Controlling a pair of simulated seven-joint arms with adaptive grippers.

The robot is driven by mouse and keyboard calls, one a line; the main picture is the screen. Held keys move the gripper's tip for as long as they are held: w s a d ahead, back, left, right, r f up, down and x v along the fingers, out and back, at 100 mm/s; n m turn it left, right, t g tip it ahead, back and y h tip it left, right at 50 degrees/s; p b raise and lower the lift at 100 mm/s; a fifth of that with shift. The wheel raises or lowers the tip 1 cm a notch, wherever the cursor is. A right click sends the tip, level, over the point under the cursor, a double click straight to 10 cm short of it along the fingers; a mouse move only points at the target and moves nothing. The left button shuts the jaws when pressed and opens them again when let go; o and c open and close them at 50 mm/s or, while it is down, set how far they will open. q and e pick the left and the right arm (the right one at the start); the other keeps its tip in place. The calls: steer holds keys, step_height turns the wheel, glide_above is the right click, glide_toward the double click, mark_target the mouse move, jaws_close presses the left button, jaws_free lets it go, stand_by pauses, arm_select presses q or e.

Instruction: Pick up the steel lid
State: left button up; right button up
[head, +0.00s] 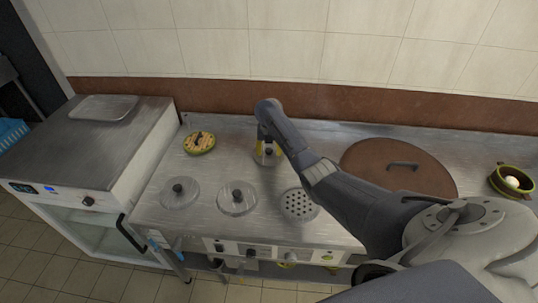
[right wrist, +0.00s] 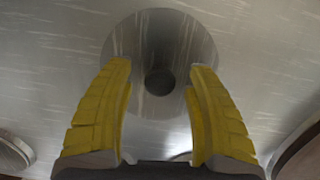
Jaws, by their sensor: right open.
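A round steel lid (head: 268,160) with a dark knob lies on the steel counter beneath my right gripper (head: 266,145), which partly hides it. In the right wrist view the lid (right wrist: 160,35) lies ahead of the yellow fingers, and its dark knob (right wrist: 159,83) shows between them. The right gripper (right wrist: 160,68) is open and empty, with a finger on either side of the knob; I cannot tell the height gap. Two similar steel lids lie to the left and nearer, one at the left (head: 180,193) and one in the middle (head: 237,199). My left gripper is out of view.
A perforated steel disc (head: 299,205) lies right of the middle lid. A yellow-green round item (head: 199,142) with a dark handle sits behind. A large brown lid (head: 400,165) and a green bowl (head: 497,184) stand at the right. A tiled wall (head: 290,45) closes the back.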

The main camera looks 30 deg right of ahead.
jaws_close()
stand_by(0.5)
